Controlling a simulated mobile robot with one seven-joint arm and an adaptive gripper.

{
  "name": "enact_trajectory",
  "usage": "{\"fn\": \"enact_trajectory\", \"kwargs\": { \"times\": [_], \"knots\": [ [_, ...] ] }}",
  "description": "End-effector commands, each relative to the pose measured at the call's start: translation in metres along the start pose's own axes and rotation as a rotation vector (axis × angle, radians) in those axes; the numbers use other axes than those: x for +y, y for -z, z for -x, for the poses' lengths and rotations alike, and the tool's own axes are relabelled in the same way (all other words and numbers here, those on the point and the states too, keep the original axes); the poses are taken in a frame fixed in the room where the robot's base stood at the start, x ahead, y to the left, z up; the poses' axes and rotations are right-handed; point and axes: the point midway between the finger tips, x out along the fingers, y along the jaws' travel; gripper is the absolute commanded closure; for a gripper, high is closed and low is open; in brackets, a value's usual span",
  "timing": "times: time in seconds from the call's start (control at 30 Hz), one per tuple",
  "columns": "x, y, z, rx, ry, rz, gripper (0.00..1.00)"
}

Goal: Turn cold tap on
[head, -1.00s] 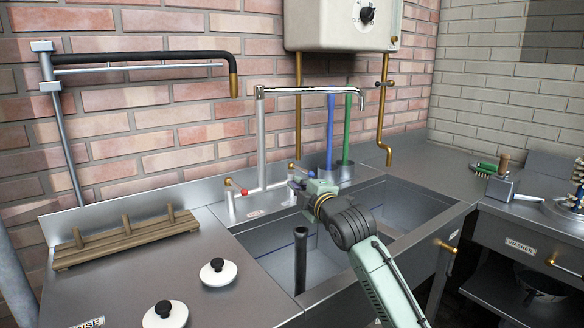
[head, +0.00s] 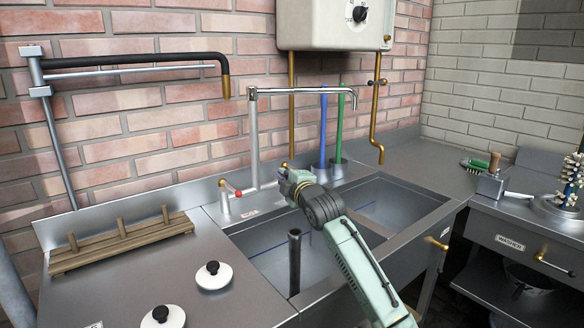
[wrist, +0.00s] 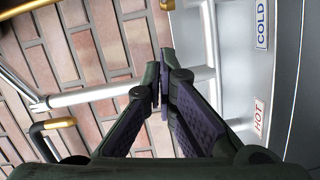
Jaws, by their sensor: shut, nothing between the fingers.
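The mixer tap (head: 253,140) stands upright behind the sink, with a long spout reaching right. Its hot side has a red-marked handle (head: 237,192) at the left. The cold side lies behind my gripper (head: 286,177) in the head view and is mostly hidden; a brass end (head: 284,165) shows just above. In the wrist view my gripper (wrist: 161,68) is shut and empty, its fingertips in front of the tap's pale metal body. A COLD label (wrist: 262,24) and a HOT label (wrist: 259,118) sit to the right. A brass piece (wrist: 167,4) shows beyond the fingertips. I cannot tell whether they touch anything.
A sink (head: 255,262) with a dark upright pipe (head: 294,262) lies below my arm. Blue (head: 323,130) and green (head: 340,125) rods stand right of the tap. A wooden rack (head: 122,242) and white-lidded knobs (head: 214,275) are on the left counter. A boiler (head: 335,25) hangs above.

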Motion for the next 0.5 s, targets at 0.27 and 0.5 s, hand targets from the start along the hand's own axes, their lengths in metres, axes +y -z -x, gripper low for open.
{"fn": "enact_trajectory", "kwargs": {
  "times": [0.27, 0.5],
  "knots": [
    [0.003, -0.026, -0.028, -0.002, 0.001, -0.001, 1.00],
    [0.000, -0.039, -0.031, 0.000, -0.001, -0.001, 1.00]
  ]
}}
